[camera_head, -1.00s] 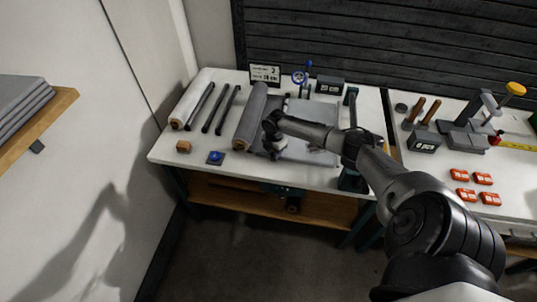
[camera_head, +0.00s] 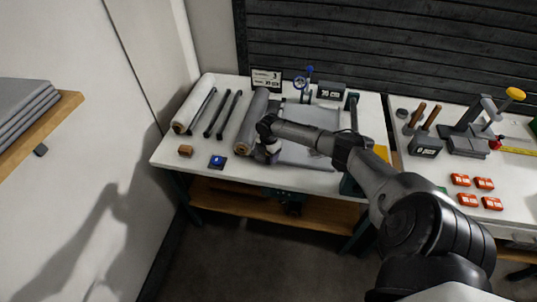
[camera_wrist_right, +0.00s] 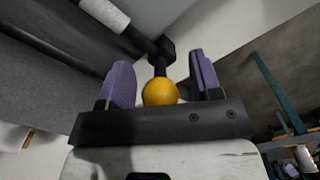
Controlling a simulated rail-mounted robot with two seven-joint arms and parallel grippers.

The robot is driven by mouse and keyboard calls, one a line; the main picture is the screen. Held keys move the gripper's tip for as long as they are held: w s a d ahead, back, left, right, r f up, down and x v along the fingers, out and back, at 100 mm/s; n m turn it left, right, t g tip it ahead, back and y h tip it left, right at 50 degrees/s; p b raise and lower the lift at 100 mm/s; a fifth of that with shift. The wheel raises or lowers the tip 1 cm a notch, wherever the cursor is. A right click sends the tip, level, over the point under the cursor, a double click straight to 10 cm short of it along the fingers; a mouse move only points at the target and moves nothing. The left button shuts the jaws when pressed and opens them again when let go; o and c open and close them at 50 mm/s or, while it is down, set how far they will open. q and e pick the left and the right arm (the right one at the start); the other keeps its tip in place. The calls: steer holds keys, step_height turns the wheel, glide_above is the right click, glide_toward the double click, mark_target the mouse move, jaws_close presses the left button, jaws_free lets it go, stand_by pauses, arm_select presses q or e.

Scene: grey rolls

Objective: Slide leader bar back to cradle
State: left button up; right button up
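In the right wrist view a yellow ball knob (camera_wrist_right: 160,92) on a short black stem stands between the two purple fingers of my right gripper (camera_wrist_right: 163,78). Gaps show on both sides of the knob, so the gripper looks open around it. The stem joins a dark bar (camera_wrist_right: 135,36), perhaps the leader bar, with a pale sleeve on it. The arm and gripper hide the knob there. My left gripper is out of view.
A pale roll (camera_head: 194,104) and several dark rods (camera_head: 229,114) lie at the left of the white table (camera_head: 180,165). A blue button (camera_head: 217,161) and brown block (camera_head: 185,150) sit at the front. A sign (camera_head: 267,79) stands behind.

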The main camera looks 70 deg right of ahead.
steer(key=shift+r, duration=0.5)
step_height(320, 180, up, 11)
steer(key=shift+r+p, duration=0.15)
steer(key=shift+p, duration=0.6)
steer(key=shift+r, duration=0.75)
